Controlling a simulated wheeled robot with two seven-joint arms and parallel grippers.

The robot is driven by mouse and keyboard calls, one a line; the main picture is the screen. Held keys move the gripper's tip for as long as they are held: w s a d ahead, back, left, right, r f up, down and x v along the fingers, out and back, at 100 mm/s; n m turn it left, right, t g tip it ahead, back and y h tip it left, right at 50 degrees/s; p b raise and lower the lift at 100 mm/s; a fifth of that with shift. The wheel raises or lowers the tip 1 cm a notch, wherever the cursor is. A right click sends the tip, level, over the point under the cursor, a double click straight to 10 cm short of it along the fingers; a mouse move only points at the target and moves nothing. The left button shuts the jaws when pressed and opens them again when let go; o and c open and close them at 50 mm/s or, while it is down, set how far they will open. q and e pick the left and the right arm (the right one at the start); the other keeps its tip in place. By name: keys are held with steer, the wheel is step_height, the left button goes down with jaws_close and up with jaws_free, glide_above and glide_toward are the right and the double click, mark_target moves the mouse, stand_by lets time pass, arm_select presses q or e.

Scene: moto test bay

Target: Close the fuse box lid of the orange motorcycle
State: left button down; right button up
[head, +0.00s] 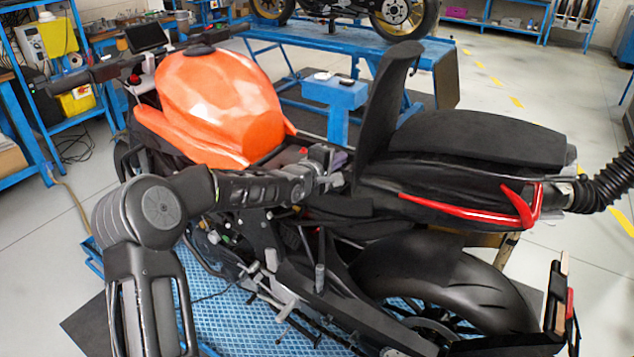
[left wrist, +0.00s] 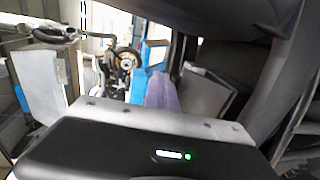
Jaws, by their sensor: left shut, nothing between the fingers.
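The orange motorcycle (head: 220,105) stands side-on, its orange tank toward the left and its tail toward the right. A black upright panel (head: 388,105), which looks like a raised seat, stands behind the tank. My left gripper (head: 336,176) is shut and empty, at the gap between the tank and this panel. A small purple-grey part (head: 340,158) shows just beside the gripper; a purple surface also shows in the left wrist view (left wrist: 163,92). I cannot tell whether it is the fuse box lid. The fuse box is not clearly visible behind my gripper. My right gripper is out of view.
The motorcycle stands over a blue patterned platform (head: 245,325). A black tail seat (head: 480,137) and a black corrugated hose (head: 608,183) are at the right. A blue bench (head: 335,92) stands behind, carrying another motorcycle. Blue shelving (head: 65,125) is at the left.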

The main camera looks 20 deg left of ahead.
arm_select(q)
steer(key=shift+w+f, duration=0.15)
steer(key=shift+w, duration=0.1)
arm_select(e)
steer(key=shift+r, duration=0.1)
arm_select(q)
steer(key=shift+w+d+f+g+p, duration=0.15)
steer(key=shift+w+f+g+p, duration=0.25)
steer(key=shift+g, duration=0.4)
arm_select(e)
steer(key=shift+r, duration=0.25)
arm_select(q)
steer(key=shift+r, duration=0.8)
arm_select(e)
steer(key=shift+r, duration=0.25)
